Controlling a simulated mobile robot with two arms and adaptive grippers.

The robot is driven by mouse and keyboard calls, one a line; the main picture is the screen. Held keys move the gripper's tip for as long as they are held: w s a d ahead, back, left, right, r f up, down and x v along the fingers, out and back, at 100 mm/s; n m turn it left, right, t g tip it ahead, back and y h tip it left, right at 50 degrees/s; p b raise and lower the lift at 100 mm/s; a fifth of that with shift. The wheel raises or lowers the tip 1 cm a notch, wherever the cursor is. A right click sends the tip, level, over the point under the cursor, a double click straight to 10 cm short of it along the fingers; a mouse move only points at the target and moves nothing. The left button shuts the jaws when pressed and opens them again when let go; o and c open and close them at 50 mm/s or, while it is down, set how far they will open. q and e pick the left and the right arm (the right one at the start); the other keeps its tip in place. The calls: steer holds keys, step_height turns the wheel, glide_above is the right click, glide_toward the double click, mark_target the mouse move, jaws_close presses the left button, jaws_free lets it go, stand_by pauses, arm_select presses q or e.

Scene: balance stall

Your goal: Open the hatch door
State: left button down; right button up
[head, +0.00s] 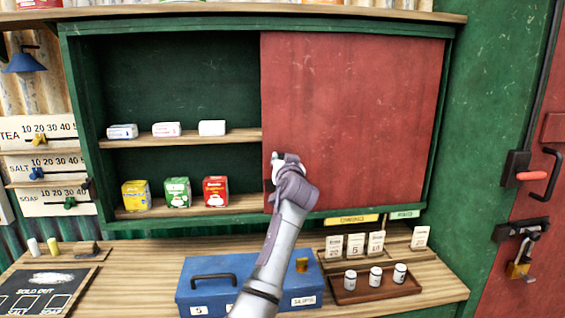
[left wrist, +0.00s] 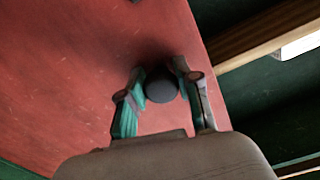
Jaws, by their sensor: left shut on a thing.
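The hatch door (head: 355,120) is a worn red sliding panel in a green wooden frame. It covers the right half of the opening, and the left half shows open shelves. My left gripper (head: 284,162) is at the panel's left edge in the head view. In the left wrist view a round dark knob (left wrist: 161,88) on the red panel (left wrist: 90,70) sits between the two fingers, which are shut on it. The knob is hidden by the gripper in the head view. My right gripper is not in view.
Small packets (head: 166,129) stand on the upper shelf and yellow, green and red boxes (head: 177,193) on the lower one. Below, the wooden counter (head: 440,285) holds a blue cash box (head: 205,272), a tray with jars (head: 345,293) and a chalkboard (head: 45,290). A padlocked red door (head: 525,230) is at right.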

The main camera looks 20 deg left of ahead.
arm_select(q)
steer(key=c, duration=0.9)
jaws_free()
steer(key=shift+o, duration=0.7)
steer(key=v, duration=1.2)
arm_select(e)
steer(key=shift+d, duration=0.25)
arm_select(q)
steer(key=shift+s+f, duration=0.1)
